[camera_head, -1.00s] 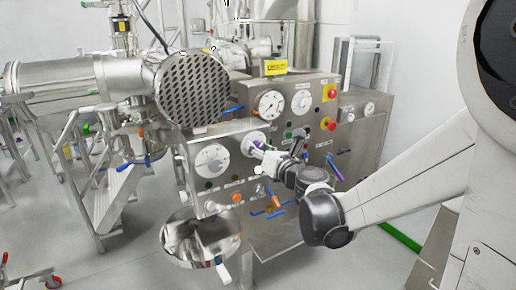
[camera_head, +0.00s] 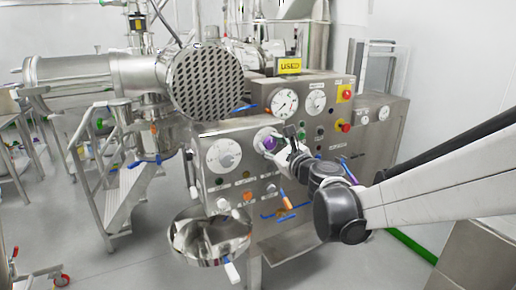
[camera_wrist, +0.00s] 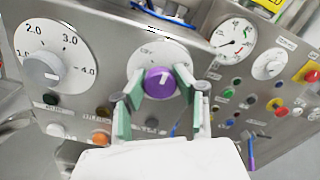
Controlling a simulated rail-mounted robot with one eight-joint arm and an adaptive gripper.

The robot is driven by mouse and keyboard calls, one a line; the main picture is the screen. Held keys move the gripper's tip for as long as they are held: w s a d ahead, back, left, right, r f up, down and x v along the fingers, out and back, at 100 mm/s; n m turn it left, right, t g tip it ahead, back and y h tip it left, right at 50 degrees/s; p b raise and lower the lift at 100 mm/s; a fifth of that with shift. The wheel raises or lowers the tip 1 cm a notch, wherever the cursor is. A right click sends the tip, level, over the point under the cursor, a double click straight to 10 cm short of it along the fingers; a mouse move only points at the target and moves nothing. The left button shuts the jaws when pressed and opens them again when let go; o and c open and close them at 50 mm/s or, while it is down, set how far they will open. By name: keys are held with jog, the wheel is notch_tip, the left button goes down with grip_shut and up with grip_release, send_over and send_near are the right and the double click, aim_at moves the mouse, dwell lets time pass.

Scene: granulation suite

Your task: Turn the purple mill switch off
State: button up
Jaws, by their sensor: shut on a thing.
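The purple mill switch (camera_wrist: 160,82) is a round knob with a white pointer mark on a white dial plate (camera_wrist: 158,50). In the wrist view its pointer stands nearly upright, leaning slightly right. In the head view the switch (camera_head: 269,142) shows on the steel panel, partly hidden by my gripper. My gripper (camera_wrist: 158,88) has its green-padded fingers on either side of the knob and is shut on it. My gripper also shows at the panel in the head view (camera_head: 272,148). The lower dial lettering is hidden.
A large grey numbered dial (camera_wrist: 42,68) is left of the switch. Coloured buttons, including an orange one (camera_wrist: 102,140), sit below. Gauges (camera_wrist: 232,40) and red emergency stops (camera_head: 345,127) are to the right. A steel bowl (camera_head: 210,238) juts out below the panel.

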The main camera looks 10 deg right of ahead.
jog(key=n+b, duration=0.1)
jog(key=n, duration=0.3)
jog(key=shift+f+n, duration=0.1)
jog(key=shift+n, duration=0.2)
jog(key=n+b, duration=0.1)
jog(key=n, duration=0.3)
dwell(0.3)
jog(key=o, duration=1.2)
jog(key=shift+s, duration=0.1)
jog(key=v, duration=1.2)
